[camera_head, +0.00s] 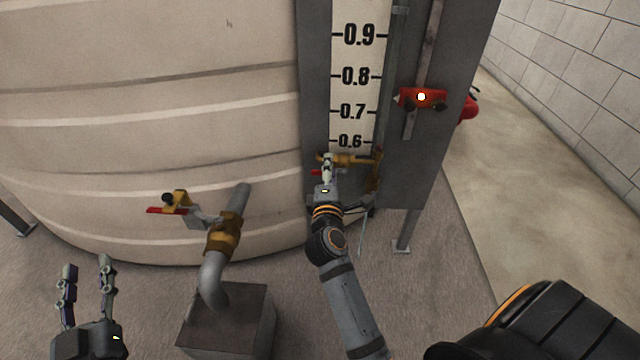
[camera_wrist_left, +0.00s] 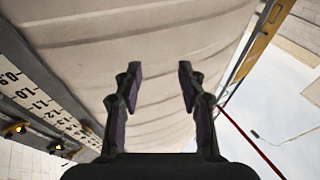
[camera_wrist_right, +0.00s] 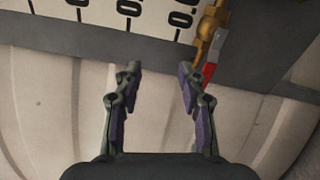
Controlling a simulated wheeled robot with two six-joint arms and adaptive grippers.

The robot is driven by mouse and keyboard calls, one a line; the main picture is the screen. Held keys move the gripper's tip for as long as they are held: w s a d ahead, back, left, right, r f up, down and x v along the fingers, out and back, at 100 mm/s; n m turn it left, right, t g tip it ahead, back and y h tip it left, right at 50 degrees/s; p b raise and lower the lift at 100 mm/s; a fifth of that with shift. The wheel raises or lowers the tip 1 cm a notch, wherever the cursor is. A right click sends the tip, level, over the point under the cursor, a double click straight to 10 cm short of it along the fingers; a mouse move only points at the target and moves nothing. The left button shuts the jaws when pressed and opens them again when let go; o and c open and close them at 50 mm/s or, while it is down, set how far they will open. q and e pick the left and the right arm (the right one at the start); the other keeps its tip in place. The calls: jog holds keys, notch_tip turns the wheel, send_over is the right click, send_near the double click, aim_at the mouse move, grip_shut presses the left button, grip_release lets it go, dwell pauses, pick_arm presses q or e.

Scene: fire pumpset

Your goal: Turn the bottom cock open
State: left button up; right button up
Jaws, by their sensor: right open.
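The bottom cock (camera_head: 352,159) is a brass fitting with a red handle, low on the level gauge just below the 0.6 mark. In the right wrist view its brass body (camera_wrist_right: 208,28) and red handle (camera_wrist_right: 209,72) sit just right of the right-hand fingertip. My right gripper (camera_head: 327,163) is close in front of the cock and partly hides it; its jaws, seen in the right wrist view (camera_wrist_right: 160,75), are open with nothing between them. Whether a finger touches the handle I cannot tell. My left gripper (camera_head: 87,272) is open and empty at the lower left, far from the cock.
The large beige tank (camera_head: 130,90) fills the left. A brass valve (camera_head: 224,233) on a pipe stands before it, above a dark box (camera_head: 228,322). The white scale (camera_head: 357,60) rises above the cock. A red device (camera_head: 424,98) is mounted to its right. Floor at right is clear.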

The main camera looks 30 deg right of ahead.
pick_arm(q)
jog(key=s+f+g+p, duration=0.1)
jog(key=s+f+g, duration=0.4)
jog(key=f, duration=0.4)
jog(key=s+d+f+g+p, duration=0.1)
jog(key=s+f+g, duration=0.4)
jog(key=f, duration=0.5)
jog(key=s+f+g+p, duration=0.1)
jog(key=s+f+g, duration=0.4)
jog(key=f, duration=0.4)
jog(key=shift+s+d+f+h, duration=0.2)
jog(key=shift+s+d+h, duration=0.1)
jog(key=shift+s, duration=0.4)
dwell(0.3)
